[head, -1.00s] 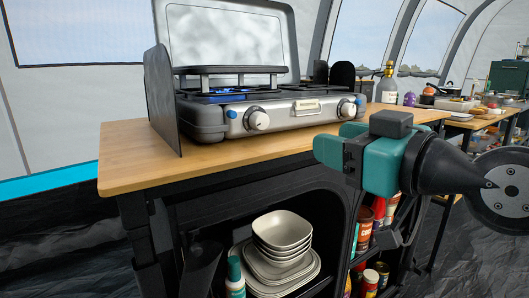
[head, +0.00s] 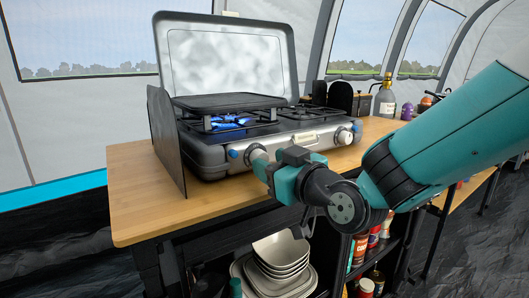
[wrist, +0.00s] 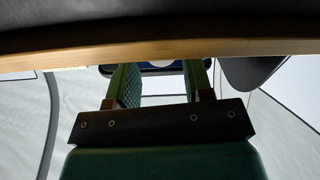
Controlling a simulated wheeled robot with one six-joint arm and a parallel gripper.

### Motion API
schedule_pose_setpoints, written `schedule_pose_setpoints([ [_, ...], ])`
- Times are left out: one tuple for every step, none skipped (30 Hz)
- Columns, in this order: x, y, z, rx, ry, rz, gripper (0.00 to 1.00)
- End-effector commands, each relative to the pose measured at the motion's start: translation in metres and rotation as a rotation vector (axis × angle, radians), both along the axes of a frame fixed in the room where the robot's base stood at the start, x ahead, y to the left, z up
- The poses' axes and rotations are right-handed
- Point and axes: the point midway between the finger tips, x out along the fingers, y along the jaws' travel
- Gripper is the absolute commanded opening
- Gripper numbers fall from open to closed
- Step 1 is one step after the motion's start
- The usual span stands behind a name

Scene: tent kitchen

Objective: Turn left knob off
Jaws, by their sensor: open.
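The camping stove (head: 212,155) stands on the wooden counter with a blue flame (head: 232,122) lit at its left burner. The left knob (head: 257,153) is a pale round knob on the front panel, partly hidden by my gripper. My gripper (head: 265,168) is right in front of this knob, at the panel's lower edge. In the wrist view, its two green fingers (wrist: 160,75) are apart, with part of the stove front showing between their tips. I cannot tell whether the fingers touch the knob. The right knob (head: 345,136) is in clear view.
The wooden counter (head: 140,195) has bare room left of and before the stove. A dark wind shield (head: 166,140) stands at the stove's left side. Bowls (head: 282,250) sit on the shelf below. A bottle (head: 385,98) stands behind right.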

Motion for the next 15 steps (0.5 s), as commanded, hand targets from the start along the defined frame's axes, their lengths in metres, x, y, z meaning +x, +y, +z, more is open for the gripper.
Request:
schedule_pose_setpoints([
  [0.006,0.006,0.000,0.000,0.000,0.002,0.47],
  [0.010,0.008,0.000,-0.001,0.001,0.002,0.47],
  [0.014,0.011,0.000,-0.001,0.001,0.002,0.47],
  [0.016,0.013,0.000,-0.001,0.001,0.002,0.47],
  [0.019,0.014,0.000,0.000,0.000,0.001,0.47],
  [0.021,0.016,0.000,-0.001,0.001,0.001,0.47],
  [0.022,0.017,-0.001,0.000,0.001,0.000,0.47],
  [0.023,0.018,0.000,0.000,0.001,0.000,0.47],
  [0.024,0.018,0.000,0.000,0.001,0.000,0.47],
  [0.025,0.019,0.000,0.000,0.001,0.000,0.47],
  [0.025,0.019,0.000,0.000,0.001,0.000,0.47],
  [0.025,0.019,0.000,0.000,0.001,0.000,0.47],
  [0.025,0.019,0.000,0.000,0.001,0.000,0.47],
  [0.025,0.019,0.000,0.000,0.001,0.000,0.47],
  [0.025,0.019,0.000,0.000,0.001,0.000,0.47],
])
